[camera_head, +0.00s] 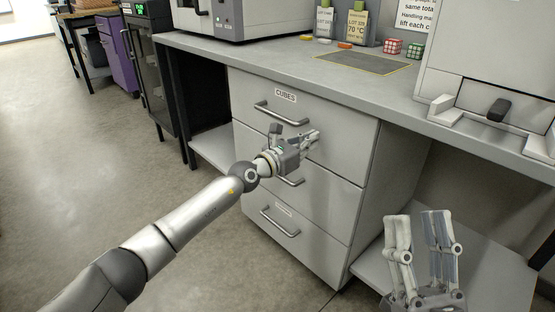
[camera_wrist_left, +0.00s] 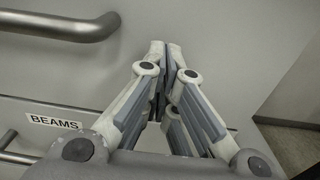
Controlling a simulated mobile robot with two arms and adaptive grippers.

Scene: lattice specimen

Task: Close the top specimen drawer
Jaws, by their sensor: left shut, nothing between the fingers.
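The top specimen drawer (camera_head: 335,118), labelled CUBES, is the uppermost of three in a light grey cabinet. Its front looks about level with the drawers below, and I see no clear gap. Its bar handle (camera_head: 281,114) also shows at upper left in the left wrist view (camera_wrist_left: 65,25). My left gripper (camera_head: 312,137) is shut and empty, in front of the drawer's lower part, right of the handle. In the left wrist view its fingertips (camera_wrist_left: 164,48) point at the drawer front (camera_wrist_left: 235,50); I cannot tell whether they touch. My right gripper (camera_head: 416,216) is open and empty at lower right.
The middle drawer, with a BEAMS label (camera_wrist_left: 54,122), and the bottom drawer (camera_head: 290,225) look closed. A lower shelf (camera_head: 480,265) lies right of the cabinet. Floor at left is clear.

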